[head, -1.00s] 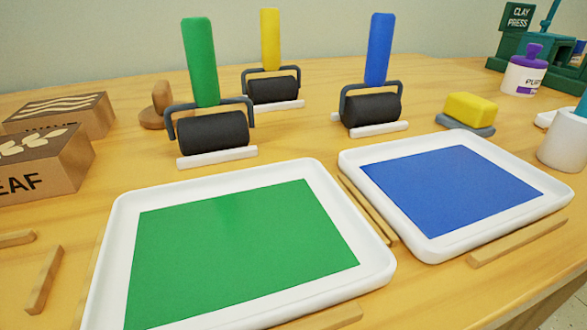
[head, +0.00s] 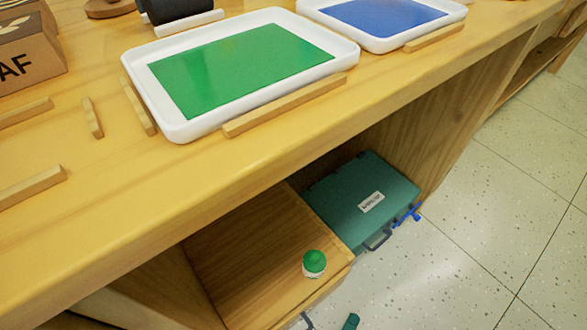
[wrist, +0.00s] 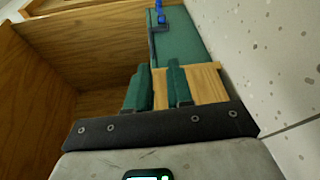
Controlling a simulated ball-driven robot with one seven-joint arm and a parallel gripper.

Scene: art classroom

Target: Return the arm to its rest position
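My gripper (wrist: 159,88) shows in the wrist view as two dark green fingers with a narrow gap between them and wood visible in the gap. They seem to hold nothing. A light wood panel (wrist: 207,82) lies behind and to the right of the fingers. In the head view only a small dark green piece, likely a fingertip (head: 351,322), shows at the bottom edge, beside a grey handle on the front of an open wooden drawer (head: 235,265). A small jar with a green lid (head: 314,263) stands in the drawer near its front. Most of my arm is out of view.
A teal case (head: 350,210) with a handle and blue latch sits right of the drawer, also in the wrist view (wrist: 180,45). Above, the table edge overhangs; on it are a green-inked tray (head: 180,130) and a blue-inked tray (head: 385,45). Speckled floor (head: 490,220) is clear at right.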

